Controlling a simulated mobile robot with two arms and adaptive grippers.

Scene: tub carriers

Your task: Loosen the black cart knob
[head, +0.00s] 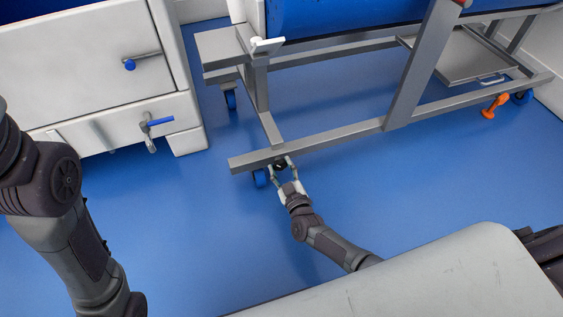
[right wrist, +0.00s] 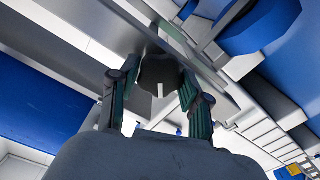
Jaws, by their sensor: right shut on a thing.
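A white cabinet (head: 100,60) with blue-tipped handles stands at the left. An orange lever (head: 494,106) hangs by the cart's far right caster (head: 522,97). A blue tub (head: 340,15) rests on the cart. Blue floor between cabinet and cart is clear.

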